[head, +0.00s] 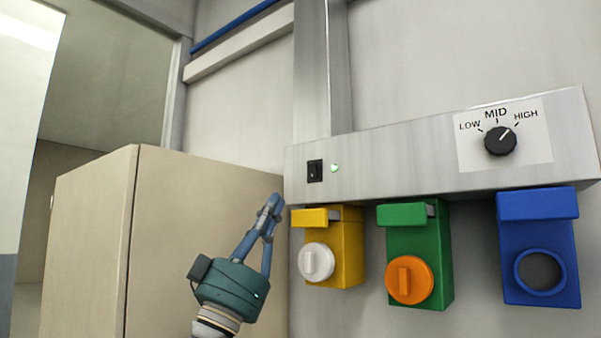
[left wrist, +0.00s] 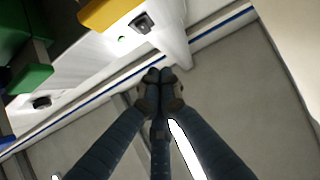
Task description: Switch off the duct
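The duct is a grey metal housing (head: 400,160) on the wall. A black rocker switch (head: 315,171) sits at its left end, with a small lit green lamp (head: 334,167) just right of it. The switch also shows in the left wrist view (left wrist: 142,22), above the fingertips. My left gripper (head: 273,203) is left of and a little below the switch, apart from it. Its fingers are together and empty; they also meet in the left wrist view (left wrist: 160,76). My right gripper is in neither view.
A dial (head: 500,141) marked LOW, MID, HIGH is on the housing's right. Below hang a yellow box (head: 347,250) with a white knob, a green box (head: 434,250) with an orange knob, and a blue holder (head: 540,205). A beige cabinet (head: 190,240) stands left, behind my gripper.

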